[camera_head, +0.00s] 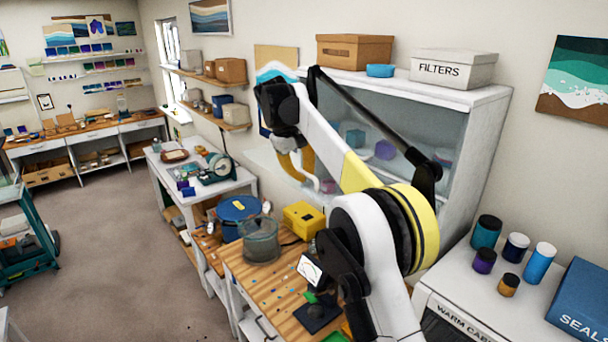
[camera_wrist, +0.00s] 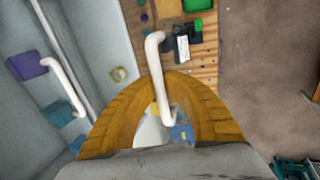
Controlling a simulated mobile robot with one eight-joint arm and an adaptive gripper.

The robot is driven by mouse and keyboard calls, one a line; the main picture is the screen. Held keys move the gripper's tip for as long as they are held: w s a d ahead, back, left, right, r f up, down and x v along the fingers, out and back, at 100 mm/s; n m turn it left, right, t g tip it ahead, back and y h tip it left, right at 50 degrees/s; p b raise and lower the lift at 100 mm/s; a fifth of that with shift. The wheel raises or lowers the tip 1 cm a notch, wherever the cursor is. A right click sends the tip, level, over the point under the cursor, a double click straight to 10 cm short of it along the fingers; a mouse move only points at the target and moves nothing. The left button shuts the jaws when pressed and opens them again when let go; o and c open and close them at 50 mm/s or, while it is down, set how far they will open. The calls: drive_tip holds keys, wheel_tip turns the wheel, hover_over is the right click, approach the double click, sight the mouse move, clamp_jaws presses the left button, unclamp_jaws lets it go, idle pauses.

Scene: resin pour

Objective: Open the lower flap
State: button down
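The wall cabinet (camera_head: 462,125) has a glassy front, and my arm hides much of it. A white curved handle (camera_wrist: 159,75) runs down between the fingertips of my gripper (camera_wrist: 171,76). The orange finger pads close in on the bar from both sides and appear shut on it. In the head view my gripper (camera_head: 296,165) is low at the cabinet's front left, with the white handle (camera_head: 311,181) at its fingers. A second white handle (camera_wrist: 64,88) shows farther left in the wrist view, past a metal edge (camera_wrist: 68,55). How far the lower flap stands open cannot be told.
Purple (camera_wrist: 26,66) and teal containers show inside the cabinet. A white counter with jars (camera_head: 486,232) is at right.

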drive_tip(key=c, duration=1.5)
unclamp_jaws()
drive_tip(key=shift+o, duration=0.2)
drive_tip(key=shift+s+a, duration=0.15)
drive_tip(key=shift+r, duration=0.1)
drive_tip(key=shift+r, duration=0.25)
drive_tip(key=v, duration=0.5)
drive_tip(key=shift+s+a+f, duration=0.2)
drive_tip(key=shift+s+a, duration=0.1)
drive_tip(key=shift+a, duration=0.1)
drive_tip(key=s+a, duration=0.6)
drive_tip(key=a, duration=0.3)
drive_tip(key=shift+s, duration=0.3)
drive_tip(key=shift+d+f, duration=0.1)
drive_tip(key=shift+f, duration=0.05)
